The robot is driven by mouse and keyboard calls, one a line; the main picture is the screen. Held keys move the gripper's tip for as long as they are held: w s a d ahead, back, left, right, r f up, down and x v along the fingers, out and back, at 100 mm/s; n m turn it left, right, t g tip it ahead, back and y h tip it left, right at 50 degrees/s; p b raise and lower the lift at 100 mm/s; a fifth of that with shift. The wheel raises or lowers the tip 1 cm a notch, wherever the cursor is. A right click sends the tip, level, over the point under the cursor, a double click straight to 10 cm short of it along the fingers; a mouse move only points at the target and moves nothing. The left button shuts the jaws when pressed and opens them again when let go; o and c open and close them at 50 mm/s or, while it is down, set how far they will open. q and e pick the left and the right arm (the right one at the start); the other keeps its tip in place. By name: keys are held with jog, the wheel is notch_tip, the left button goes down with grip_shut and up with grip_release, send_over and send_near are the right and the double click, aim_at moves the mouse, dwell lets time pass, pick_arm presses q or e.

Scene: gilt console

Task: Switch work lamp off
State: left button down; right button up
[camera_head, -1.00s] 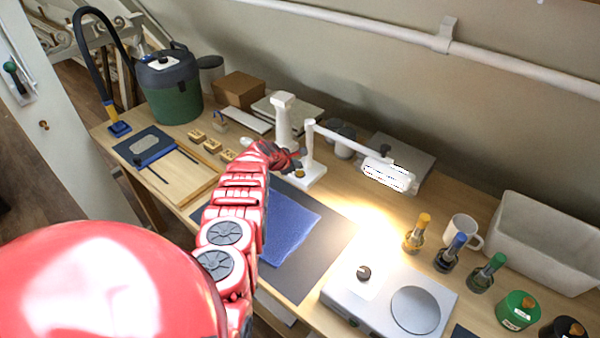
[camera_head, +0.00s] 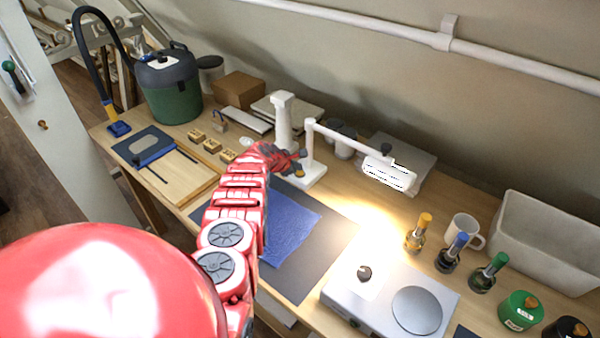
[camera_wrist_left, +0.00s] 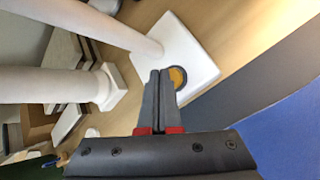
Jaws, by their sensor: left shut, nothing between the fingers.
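The work lamp is white, with a square base (camera_head: 315,176), an upright post (camera_head: 310,145), a jointed arm and a head (camera_head: 388,173) that glows and throws bright light on the table. The base also shows in the left wrist view (camera_wrist_left: 190,50), with a round amber button (camera_wrist_left: 178,76) in a dark ring on it. My left gripper (camera_head: 299,166) is shut and empty, at the lamp base. In the left wrist view its fingertips (camera_wrist_left: 160,73) overlap the button's left edge; I cannot tell whether they touch it. My right gripper is not in view.
A white column (camera_head: 284,118) stands close behind the gripper. A blue cloth (camera_head: 290,225) lies on a dark mat in front. A hot plate (camera_head: 345,292), several bottles, a mug (camera_head: 463,230) and a grey bin (camera_head: 545,240) stand to the right. A wooden board lies left.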

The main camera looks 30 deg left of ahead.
aim_at(298, 173)
pick_arm(q)
jog(key=shift+f+b, duration=0.35)
dwell(0.3)
jog(key=shift+r, duration=0.1)
jog(key=shift+r+p, duration=0.8)
jog(key=shift+r, duration=0.05)
notch_tip(298, 173, up, 6)
jog(key=p, duration=0.5)
jog(key=shift+f, duration=0.15)
